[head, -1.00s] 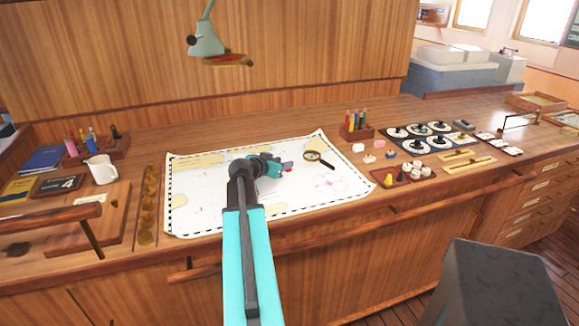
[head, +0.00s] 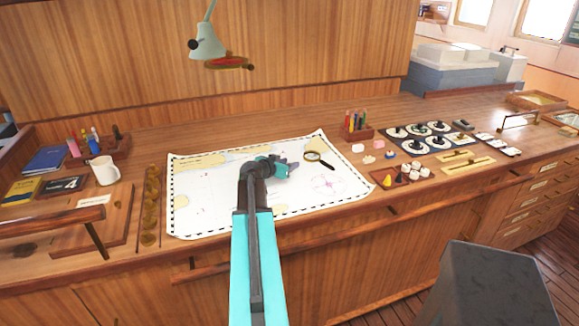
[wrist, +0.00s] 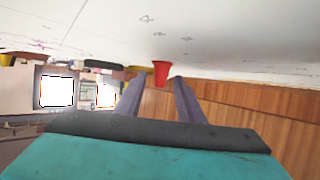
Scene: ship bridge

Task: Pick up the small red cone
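The small red cone (wrist: 161,72) shows in the wrist view at the chart's surface, between and slightly beyond my fingertips. The picture is upside down there, with the chart along the top. My gripper (wrist: 157,80) has its two fingers apart, with a gap on each side of the cone; it does not appear to be held. In the head view my gripper (head: 293,164) is low over the white chart (head: 215,200), left of the magnifying glass. The cone cannot be made out there, seemingly hidden by the gripper.
A magnifying glass (head: 314,157) lies on the chart to the right. A small tray with a yellow piece (head: 387,181) and white pieces (head: 415,170) stands right of the chart. A pencil holder (head: 357,132) is behind it. A white mug (head: 104,170) stands left.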

